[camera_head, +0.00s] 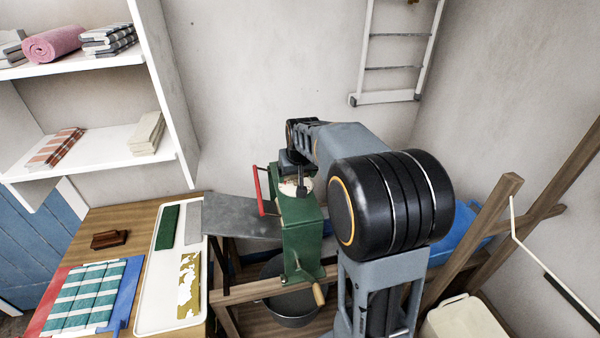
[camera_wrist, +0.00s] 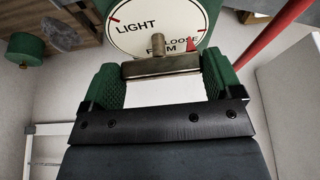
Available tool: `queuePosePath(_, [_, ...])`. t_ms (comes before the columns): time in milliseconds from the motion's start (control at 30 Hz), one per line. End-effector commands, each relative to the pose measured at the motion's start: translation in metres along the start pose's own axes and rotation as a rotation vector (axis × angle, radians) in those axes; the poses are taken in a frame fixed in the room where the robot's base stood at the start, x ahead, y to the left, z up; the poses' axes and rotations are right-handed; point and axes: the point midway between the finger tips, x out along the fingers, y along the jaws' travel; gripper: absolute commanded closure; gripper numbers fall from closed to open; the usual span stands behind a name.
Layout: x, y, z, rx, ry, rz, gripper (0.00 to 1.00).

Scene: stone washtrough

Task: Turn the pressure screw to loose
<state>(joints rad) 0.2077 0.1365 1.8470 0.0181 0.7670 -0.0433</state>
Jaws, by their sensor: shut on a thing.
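The pressure screw's metal crossbar (camera_wrist: 160,66) lies across the front of a round white dial (camera_wrist: 150,15) in the wrist view. The dial reads LIGHT, LOOSE and a partly hidden word ending in "RM". A small red pointer (camera_wrist: 192,43) shows at the word LOOSE, just above the bar's right end. My gripper (camera_wrist: 161,70) has its two green pads at the bar's ends, shut on it. In the head view my gripper (camera_head: 297,178) reaches down onto the top of the green mangle (camera_head: 302,228), where the pale dial (camera_head: 290,188) is partly hidden.
A red lever (camera_head: 261,190) stands close left of the dial. A crank with a wooden handle (camera_head: 319,294) sticks out from the mangle's front, above a dark tub (camera_head: 285,310). A grey metal board (camera_head: 235,216) lies to the left. Shelves (camera_head: 100,150) stand farther left.

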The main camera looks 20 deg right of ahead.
Motion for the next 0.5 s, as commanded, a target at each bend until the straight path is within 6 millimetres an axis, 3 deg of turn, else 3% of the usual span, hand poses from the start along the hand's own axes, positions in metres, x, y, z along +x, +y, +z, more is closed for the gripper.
queuePosePath(367, [-0.0004, 0.0003, -0.0003, 0.040, 0.002, 0.016, 0.39])
queuePosePath(400, [-0.0004, 0.0003, -0.0003, 0.040, 0.002, 0.016, 0.13])
queuePosePath(500, [-0.0004, 0.0003, -0.0003, 0.039, 0.002, 0.016, 0.04])
